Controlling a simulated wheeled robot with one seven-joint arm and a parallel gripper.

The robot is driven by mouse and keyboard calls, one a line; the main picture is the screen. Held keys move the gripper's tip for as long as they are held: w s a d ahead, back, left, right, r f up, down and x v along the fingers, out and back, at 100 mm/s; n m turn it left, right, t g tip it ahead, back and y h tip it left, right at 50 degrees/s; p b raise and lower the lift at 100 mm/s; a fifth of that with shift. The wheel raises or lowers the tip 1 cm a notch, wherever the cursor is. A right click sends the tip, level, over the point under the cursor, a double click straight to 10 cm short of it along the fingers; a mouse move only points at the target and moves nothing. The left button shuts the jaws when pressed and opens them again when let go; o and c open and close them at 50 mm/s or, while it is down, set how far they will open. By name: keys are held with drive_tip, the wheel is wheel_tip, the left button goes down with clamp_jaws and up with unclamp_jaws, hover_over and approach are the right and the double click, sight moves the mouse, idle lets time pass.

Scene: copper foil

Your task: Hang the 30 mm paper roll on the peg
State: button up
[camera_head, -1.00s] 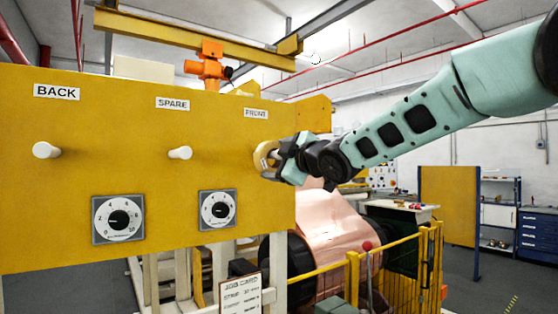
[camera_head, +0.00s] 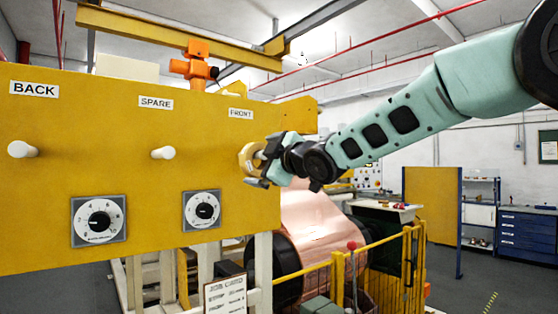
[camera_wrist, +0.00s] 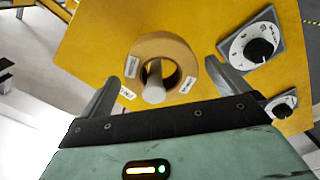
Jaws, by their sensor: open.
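A tan paper roll (camera_wrist: 178,50) with small white labels hangs around a white peg (camera_wrist: 154,88) on the yellow panel (camera_head: 110,130). In the head view the roll (camera_head: 246,157) shows at the panel's right side, below the FRONT label (camera_head: 241,113), partly hidden by my gripper. My gripper (camera_head: 268,163) is open. In the wrist view its fingers stand apart on either side of the roll, with gaps between them and the roll. The print on the roll's labels is too small to read.
The BACK peg (camera_head: 22,149) and the SPARE peg (camera_head: 163,153) are bare. Two dials (camera_head: 98,220) (camera_head: 202,210) sit below them. A yellow fence (camera_head: 385,270) and a copper foil roll (camera_head: 315,232) stand beyond the panel's right edge.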

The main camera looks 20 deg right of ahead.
drive_tip(key=p+v, duration=0.8)
drive_tip(key=v, duration=0.9)
drive_tip(key=s+a+f+m+g+h+b, duration=0.1)
drive_tip(key=s+a+f+m+g+b, duration=0.2)
drive_tip(key=f, duration=0.6)
drive_tip(key=s+a+f+g+b, duration=0.15)
drive_tip(key=f+b, duration=0.25)
drive_tip(key=f, duration=0.6)
drive_tip(key=s+a+f+m+g+h+b, duration=0.1)
drive_tip(key=a+f+m+g+b, duration=0.2)
drive_tip(key=f, duration=0.6)
drive_tip(key=s+a+f+m+g+h+b, duration=0.1)
drive_tip(key=s+a+f+g+h+b, duration=0.2)
drive_tip(key=s+f+g+b, duration=0.6)
drive_tip(key=s+a+f+b, duration=0.1)
drive_tip(key=s+f, duration=1)
drive_tip(key=shift+s+a+f+m+g, duration=0.2)
drive_tip(key=shift+s+f+m+g, duration=0.1)
drive_tip(key=shift+f+g, duration=0.05)
